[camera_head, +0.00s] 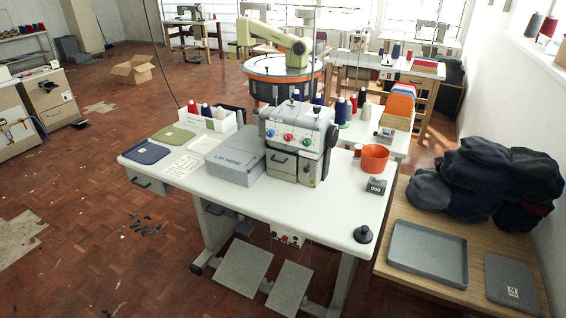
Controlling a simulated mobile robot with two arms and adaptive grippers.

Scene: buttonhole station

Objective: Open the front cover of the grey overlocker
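The grey overlocker (298,138) stands upright on the white worktable, a little right of the table's middle. Its front has blue, red and green dials, and below them is a lower front panel with a dark handle (281,159), which looks closed. Spools of thread stand behind the machine's top. Neither of my grippers shows in the head view.
A grey "LAY HERE" box (236,160) is left of the machine. An orange bowl (375,157), a small grey counter block (376,186) and a black knob-like object (363,234) are to its right. The table's front right (315,215) is clear. Pedals (243,268) lie below.

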